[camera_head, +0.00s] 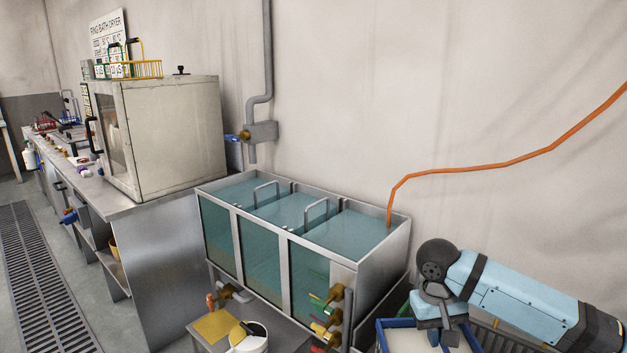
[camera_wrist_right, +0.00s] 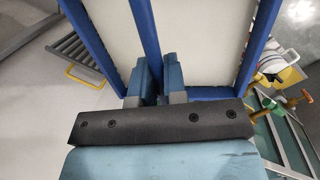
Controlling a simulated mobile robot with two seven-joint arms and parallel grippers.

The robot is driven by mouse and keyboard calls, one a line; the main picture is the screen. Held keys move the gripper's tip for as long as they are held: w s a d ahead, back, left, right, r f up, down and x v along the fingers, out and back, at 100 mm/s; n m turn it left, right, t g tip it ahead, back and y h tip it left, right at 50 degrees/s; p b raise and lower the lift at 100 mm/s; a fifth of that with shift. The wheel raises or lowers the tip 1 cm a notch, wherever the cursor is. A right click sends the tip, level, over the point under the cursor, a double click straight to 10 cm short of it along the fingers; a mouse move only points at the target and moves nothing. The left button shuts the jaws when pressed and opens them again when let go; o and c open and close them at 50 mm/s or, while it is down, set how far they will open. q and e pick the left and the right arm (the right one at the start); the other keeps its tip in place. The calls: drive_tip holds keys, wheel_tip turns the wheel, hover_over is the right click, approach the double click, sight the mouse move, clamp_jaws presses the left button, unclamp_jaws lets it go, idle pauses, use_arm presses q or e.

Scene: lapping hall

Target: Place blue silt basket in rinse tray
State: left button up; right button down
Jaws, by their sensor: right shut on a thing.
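The blue silt basket has a blue frame around a pale inside; its rim (camera_head: 398,323) shows at the bottom right of the head view, partly cut off and covered by my arm. In the wrist view its blue bar (camera_wrist_right: 142,30) runs between the fingers of my right gripper (camera_wrist_right: 150,80). My right gripper (camera_head: 440,333) is shut on this bar. A grey ribbed tray (camera_wrist_right: 75,48) with a yellow handle lies left of the basket in the wrist view; I cannot tell for sure that it is the rinse tray. My left gripper is out of view.
A water-filled tank (camera_head: 345,262) with three compartments stands left of my right arm, with brass valves (camera_head: 325,318) in front. A low stand holds a yellow pad (camera_head: 215,326) and a white bucket (camera_head: 250,343). An orange hose (camera_head: 470,168) crosses the wall. A dryer (camera_head: 170,130) stands further left.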

use_arm(q)
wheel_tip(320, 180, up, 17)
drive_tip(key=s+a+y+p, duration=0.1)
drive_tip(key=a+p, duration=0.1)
drive_tip(key=p, duration=2.5)
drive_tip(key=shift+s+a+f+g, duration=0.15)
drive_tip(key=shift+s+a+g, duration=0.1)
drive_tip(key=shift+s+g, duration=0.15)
use_arm(e)
drive_tip(key=s+r, duration=0.5)
drive_tip(key=r, duration=0.7)
drive_tip(key=s+r, duration=0.5)
drive_tip(key=r, duration=0.7)
drive_tip(key=shift+d+r, duration=0.1)
drive_tip(key=shift+d, duration=0.05)
